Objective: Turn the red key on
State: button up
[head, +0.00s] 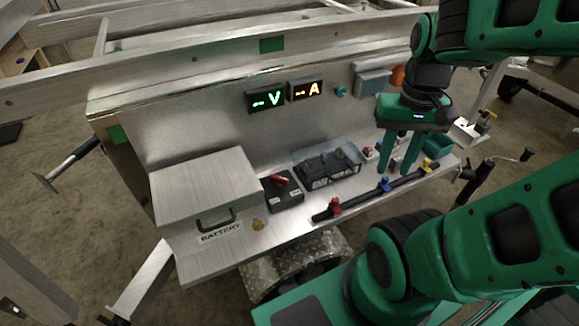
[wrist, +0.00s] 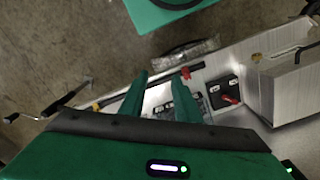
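The red key (head: 279,178) lies on top of a small black switch box (head: 283,195), just right of the silver battery box. In the wrist view the red key (wrist: 231,99) shows on its black box (wrist: 217,87), right of my fingers. My gripper (head: 399,160) hangs over the right part of the aluminium shelf, well to the right of the key and apart from it. Its two green fingers are spread with nothing seen between them; the wrist view also shows the gripper (wrist: 160,82) open. The key's exact angle is hard to read.
The silver battery box (head: 205,190) stands left of the switch. A black battery (head: 330,170) in a clear tray sits to its right. A black bar (head: 375,195) with coloured clamps lies along the front edge. Lit V (head: 266,99) and A (head: 306,90) displays are on the back panel.

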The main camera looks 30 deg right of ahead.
jog(key=shift+d, duration=0.2)
jog(key=n, duration=1.5)
send_over(275, 176)
notch_tip(275, 176, down, 8)
notch_tip(275, 176, down, 10)
jog(key=shift+r, duration=0.1)
